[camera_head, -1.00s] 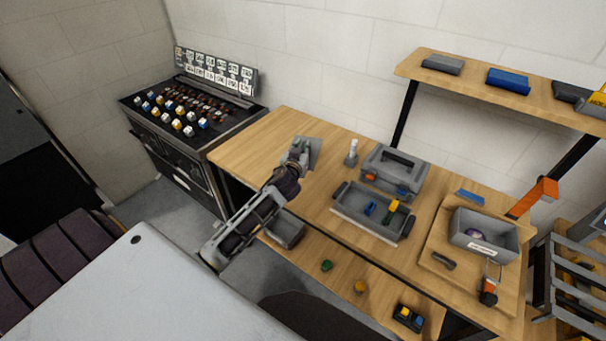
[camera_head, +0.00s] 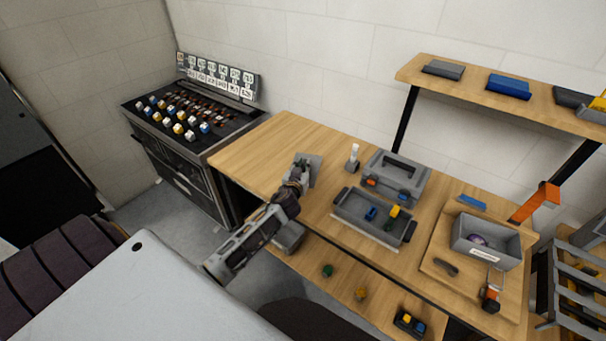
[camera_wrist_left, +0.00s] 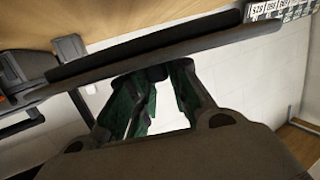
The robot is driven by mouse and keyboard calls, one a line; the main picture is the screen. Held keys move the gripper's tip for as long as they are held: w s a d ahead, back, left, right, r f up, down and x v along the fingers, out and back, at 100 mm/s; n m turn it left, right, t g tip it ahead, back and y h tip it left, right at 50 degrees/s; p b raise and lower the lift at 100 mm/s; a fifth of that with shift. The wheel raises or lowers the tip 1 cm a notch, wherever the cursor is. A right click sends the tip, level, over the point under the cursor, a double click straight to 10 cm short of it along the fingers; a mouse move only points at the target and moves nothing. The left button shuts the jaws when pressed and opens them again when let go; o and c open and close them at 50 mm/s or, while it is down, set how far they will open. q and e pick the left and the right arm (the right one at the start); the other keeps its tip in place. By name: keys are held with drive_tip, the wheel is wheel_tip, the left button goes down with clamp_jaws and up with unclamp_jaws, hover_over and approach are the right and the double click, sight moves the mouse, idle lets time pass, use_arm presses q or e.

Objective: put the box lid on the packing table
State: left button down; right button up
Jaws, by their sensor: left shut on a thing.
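The box lid (camera_head: 314,170) is a flat grey plate in the head view, over the left part of the packing table (camera_head: 265,150). My left gripper (camera_head: 301,168) is shut on it. In the left wrist view the lid (camera_wrist_left: 150,48) shows nearly edge-on as a long grey and black slab across my green-padded fingers (camera_wrist_left: 148,92). The wooden tabletop (camera_wrist_left: 120,18) lies close to the slab in that view. I cannot tell whether the lid touches the table. My right gripper is not in view.
A grey toolbox (camera_head: 397,178), a grey tray (camera_head: 372,218) and a small white-topped bottle (camera_head: 353,158) stand right of the lid. A grey open box (camera_head: 486,240) sits further right on a board. The table's left end is clear. A shelf (camera_head: 520,92) hangs at the back.

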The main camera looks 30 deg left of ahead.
use_arm(q)
drive_tip(key=shift+f, duration=1.7)
